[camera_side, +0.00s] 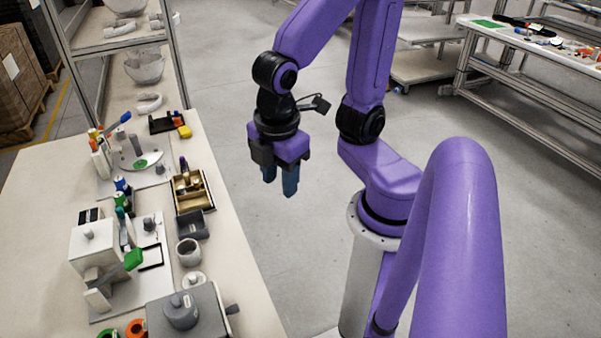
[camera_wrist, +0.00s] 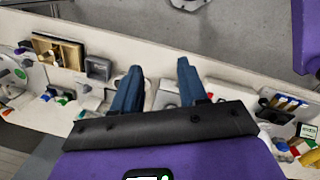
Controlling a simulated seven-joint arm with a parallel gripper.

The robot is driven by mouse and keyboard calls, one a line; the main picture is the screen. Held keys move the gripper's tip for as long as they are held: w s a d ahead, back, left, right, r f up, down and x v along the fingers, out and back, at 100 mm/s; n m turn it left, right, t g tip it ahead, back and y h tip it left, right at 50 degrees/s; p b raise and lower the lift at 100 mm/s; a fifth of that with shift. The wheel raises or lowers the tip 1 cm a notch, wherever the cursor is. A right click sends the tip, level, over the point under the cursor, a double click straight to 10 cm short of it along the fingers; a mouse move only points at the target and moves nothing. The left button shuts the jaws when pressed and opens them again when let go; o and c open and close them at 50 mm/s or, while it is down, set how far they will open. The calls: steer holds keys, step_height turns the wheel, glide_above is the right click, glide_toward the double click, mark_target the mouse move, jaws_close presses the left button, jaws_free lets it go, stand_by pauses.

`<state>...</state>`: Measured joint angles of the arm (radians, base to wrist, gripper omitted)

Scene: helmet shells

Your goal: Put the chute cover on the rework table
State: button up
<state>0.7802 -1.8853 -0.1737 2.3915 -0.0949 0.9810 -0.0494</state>
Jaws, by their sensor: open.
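My gripper (camera_side: 280,182) is open and empty, with its two blue fingers pointing down. In the side view it hangs to the right of the cream workbench (camera_side: 50,190), level with the middle of its length. In the wrist view the fingers of my gripper (camera_wrist: 159,72) are apart with nothing between them. I cannot tell which object is the chute cover. A second table (camera_side: 480,38) with a green mat and many small parts stands at the far right; I cannot tell whether it is the rework table.
The bench holds a white machine (camera_side: 97,248), a grey box with a round knob (camera_side: 180,310), a divided tan tray (camera_side: 192,191) and a grey cup (camera_side: 188,251). Shelves with helmet shells (camera_side: 144,68) stand behind it. The floor between the tables is clear.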

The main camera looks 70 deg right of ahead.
steer(key=shift+o, duration=0.5)
steer(key=s+d, duration=0.1)
steer(key=s+d+m+y, duration=0.1)
steer(key=s, duration=0.1)
steer(key=shift+s+f, duration=0.1)
steer(key=shift+s, duration=0.1)
steer(key=w+a+r+n+t+h, duration=0.15)
steer(key=w+a+n, duration=0.25)
steer(key=w+a, duration=0.4)
steer(key=w+a+r+n, duration=0.3)
steer(key=w+a, duration=0.4)
steer(key=w, duration=0.4)
steer(key=n+t+h, duration=0.2)
steer(key=n, duration=0.5)
glide_above(86, 230)
steer(key=s+a, duration=0.2)
steer(key=s, duration=0.1)
steer(key=shift+g, duration=0.25)
steer(key=f, duration=1)
steer(key=shift+w+d+f, duration=0.15)
steer(key=shift+w+d, duration=0.05)
steer(key=shift+w, duration=0.05)
steer(key=shift+w+x, duration=0.1)
steer(key=shift+x, duration=1.3)
steer(key=shift+w+x, duration=0.15)
steer(key=shift+x, duration=1.25)
steer(key=shift+a, duration=0.15)
